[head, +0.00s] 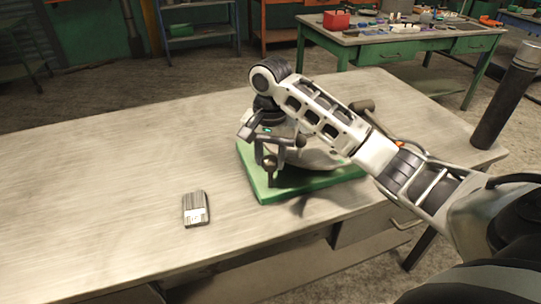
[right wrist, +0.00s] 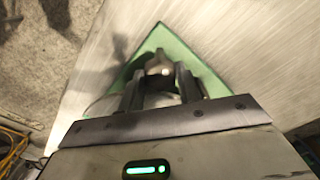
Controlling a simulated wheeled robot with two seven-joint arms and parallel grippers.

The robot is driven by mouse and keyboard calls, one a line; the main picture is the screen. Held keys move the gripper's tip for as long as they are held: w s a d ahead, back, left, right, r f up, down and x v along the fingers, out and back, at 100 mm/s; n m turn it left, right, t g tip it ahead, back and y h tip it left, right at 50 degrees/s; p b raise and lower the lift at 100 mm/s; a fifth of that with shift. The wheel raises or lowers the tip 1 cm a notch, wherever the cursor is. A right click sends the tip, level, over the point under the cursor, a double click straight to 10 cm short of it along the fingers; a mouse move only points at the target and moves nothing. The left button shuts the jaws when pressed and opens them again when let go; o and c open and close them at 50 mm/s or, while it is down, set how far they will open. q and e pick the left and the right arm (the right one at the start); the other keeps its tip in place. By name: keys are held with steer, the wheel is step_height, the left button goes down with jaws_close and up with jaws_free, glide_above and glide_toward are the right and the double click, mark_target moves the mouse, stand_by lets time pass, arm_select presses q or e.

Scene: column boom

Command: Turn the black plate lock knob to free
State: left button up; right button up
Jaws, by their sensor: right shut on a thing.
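A device on a green base plate (head: 262,188) stands on the wooden table. The green base also shows in the right wrist view (right wrist: 203,68). My right gripper (head: 268,160) reaches down over the front left of this device and hides much of it. In the right wrist view, my right gripper (right wrist: 159,85) has its two fingers on either side of a small rounded knob (right wrist: 158,67), and it is shut on it. The knob looks greyish there, and its turn position cannot be told. My left gripper is not in view.
A small grey striped object with a white label (head: 195,209) lies on the wooden table (head: 90,190) left of the device. The left half of the table is clear. A dark cylinder (head: 503,97) stands at the right end. A green bench (head: 400,45) with small items is behind.

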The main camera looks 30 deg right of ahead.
steer(key=n, duration=1.2)
steer(key=shift+n, duration=2.1)
steer(key=o, duration=1)
step_height(320, 180, up, 16)
